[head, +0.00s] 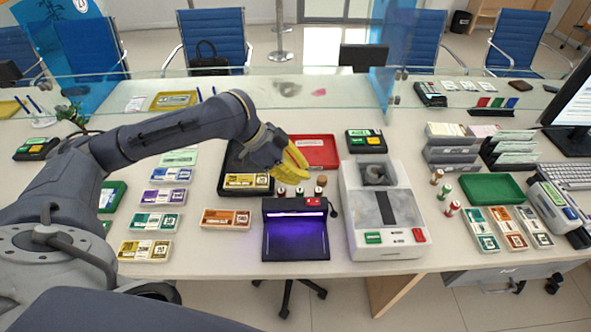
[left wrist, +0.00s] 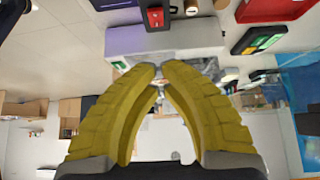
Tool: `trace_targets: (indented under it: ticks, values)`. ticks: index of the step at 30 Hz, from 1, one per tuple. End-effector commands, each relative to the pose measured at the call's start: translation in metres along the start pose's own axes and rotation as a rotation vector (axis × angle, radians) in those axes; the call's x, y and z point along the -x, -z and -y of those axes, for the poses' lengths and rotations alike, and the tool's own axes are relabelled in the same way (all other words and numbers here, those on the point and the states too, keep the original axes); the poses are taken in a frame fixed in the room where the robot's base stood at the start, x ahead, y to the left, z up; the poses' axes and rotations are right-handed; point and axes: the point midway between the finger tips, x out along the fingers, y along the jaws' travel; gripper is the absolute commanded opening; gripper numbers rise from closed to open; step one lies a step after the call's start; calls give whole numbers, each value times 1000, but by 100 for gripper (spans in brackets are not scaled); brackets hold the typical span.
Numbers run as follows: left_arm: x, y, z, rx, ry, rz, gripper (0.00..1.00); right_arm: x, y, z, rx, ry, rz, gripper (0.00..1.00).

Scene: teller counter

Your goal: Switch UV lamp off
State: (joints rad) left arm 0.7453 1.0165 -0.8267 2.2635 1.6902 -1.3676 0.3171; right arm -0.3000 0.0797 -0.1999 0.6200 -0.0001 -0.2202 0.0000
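The UV lamp (head: 296,245) is a black box on the counter's front, its inside glowing purple with a bright tube under its hood. A small red switch (head: 313,202) sits at the right of its top; a red switch on a black part also shows at the top of the left wrist view (left wrist: 155,16). My left gripper (head: 302,170), with yellow fingers, hangs above and behind the lamp, apart from the switch. In the left wrist view its fingertips (left wrist: 159,69) are nearly together with nothing seen between them. My right gripper is not in view.
A grey-white machine (head: 385,240) with green and red buttons stands right of the lamp. Several stamps (head: 300,191) stand behind the lamp. A red tray (head: 315,151) and black tray (head: 232,180) lie farther back. An orange-white box (head: 226,219) is left of the lamp.

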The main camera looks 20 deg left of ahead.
Motion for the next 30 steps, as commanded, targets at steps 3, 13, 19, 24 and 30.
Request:
trace_targets:
  ticks: [3, 13, 19, 24, 30]
  values:
    - [-24, 0, -2, 2, -5, -1, 0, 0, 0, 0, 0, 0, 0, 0]
    - [-72, -9, -1, 4, -3, 1, 0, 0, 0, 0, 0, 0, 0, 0]
    - [-84, -21, -1, 1, -2, 1, 0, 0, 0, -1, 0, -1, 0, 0]
    - [-89, -27, 0, 1, 0, 1, 0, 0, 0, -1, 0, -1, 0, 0]
    - [-91, -29, 0, 0, 1, 0, 0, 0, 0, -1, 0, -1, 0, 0]
